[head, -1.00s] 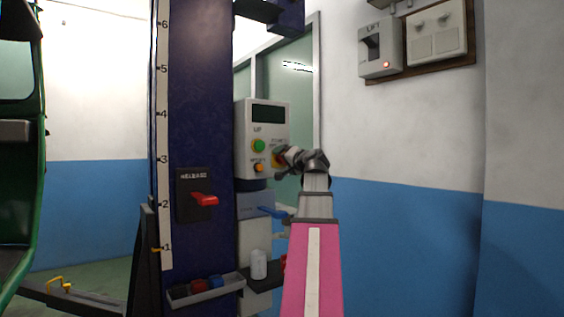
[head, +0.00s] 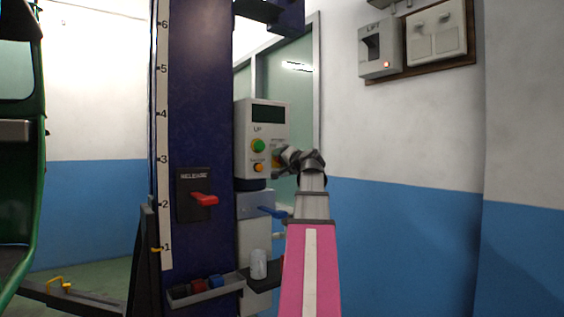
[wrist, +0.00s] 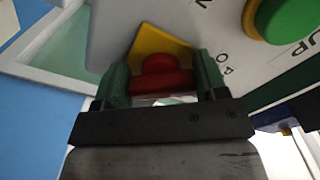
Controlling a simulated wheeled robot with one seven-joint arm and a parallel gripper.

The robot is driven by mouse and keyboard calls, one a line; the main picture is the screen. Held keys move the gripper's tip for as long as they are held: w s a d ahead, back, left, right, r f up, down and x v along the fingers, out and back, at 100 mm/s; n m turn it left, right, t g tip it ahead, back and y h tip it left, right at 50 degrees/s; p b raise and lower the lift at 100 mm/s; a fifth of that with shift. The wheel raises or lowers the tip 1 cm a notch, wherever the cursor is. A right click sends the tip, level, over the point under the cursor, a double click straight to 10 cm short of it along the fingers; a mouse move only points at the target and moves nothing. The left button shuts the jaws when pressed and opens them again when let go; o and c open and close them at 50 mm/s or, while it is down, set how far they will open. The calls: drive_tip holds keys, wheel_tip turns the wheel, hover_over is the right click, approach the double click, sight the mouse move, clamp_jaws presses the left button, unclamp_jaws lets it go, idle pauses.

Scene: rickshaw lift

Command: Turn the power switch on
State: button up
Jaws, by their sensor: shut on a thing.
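The lift control box (head: 262,112) is light grey, with a dark display, a green UP button (head: 258,146) and an orange button (head: 258,168). In the wrist view, a red knob (wrist: 160,78) sits on a yellow plate (wrist: 162,40) on the box face, with printed letters beside it. My gripper (head: 280,152) is at the box's right side. Its two green fingers stand either side of the red knob and are shut on it. In the head view my gripper mostly hides the knob and plate. Part of the green button (wrist: 285,18) shows at the wrist view's upper right.
A dark blue post (head: 200,120) with a red release lever (head: 204,199) stands left of the box.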

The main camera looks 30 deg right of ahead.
drive_tip(key=m, duration=0.3)
drive_tip(key=shift+r+m, duration=0.1)
drive_tip(key=shift+m, duration=0.3)
drive_tip(key=m, duration=0.4)
drive_tip(key=shift+r+m, duration=0.1)
drive_tip(key=shift+m, duration=0.2)
drive_tip(key=m, duration=0.3)
drive_tip(key=shift+r+m, duration=0.1)
drive_tip(key=shift+m, duration=2)
drive_tip(key=o, duration=0.9)
drive_tip(key=shift+o, duration=0.2)
drive_tip(key=s, duration=1)
drive_tip(key=shift+s+d, duration=0.4)
drive_tip(key=shift+d, duration=0.05)
